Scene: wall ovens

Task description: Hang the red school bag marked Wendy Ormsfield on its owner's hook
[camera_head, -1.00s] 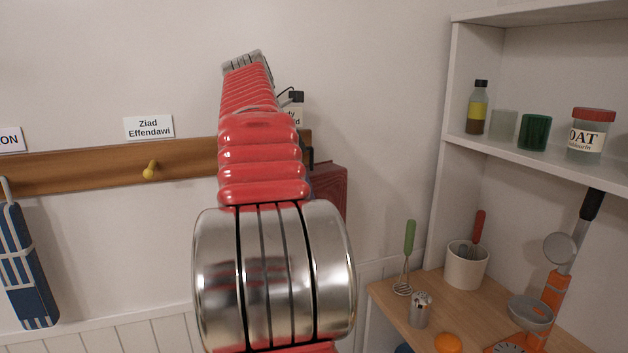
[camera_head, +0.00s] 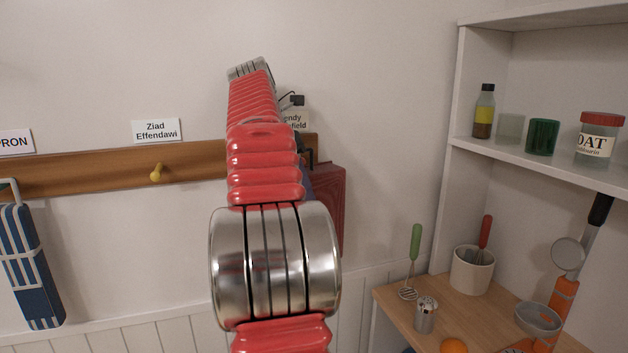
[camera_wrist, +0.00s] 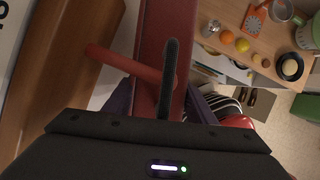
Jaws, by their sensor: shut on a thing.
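The red bag (camera_head: 330,205) hangs upright below the right end of the wooden rail, partly behind my arm. It also shows in the wrist view (camera_wrist: 153,45), with its dark handle (camera_wrist: 170,75) standing up in front. My gripper (camera_wrist: 165,108) is shut on the handle; the grip itself is largely hidden. A red peg (camera_wrist: 125,63) sticks out from the rail and reaches the handle in the picture. I cannot tell whether the handle is around the peg or beside it. The label ending "endy ...field" (camera_head: 295,119) is above, partly covered by my arm.
The rail (camera_head: 80,172) also carries a yellow peg (camera_head: 156,173) under the Ziad Effendawi label (camera_head: 156,130). A white shelf unit (camera_head: 448,190) with jars and utensils stands close on the right.

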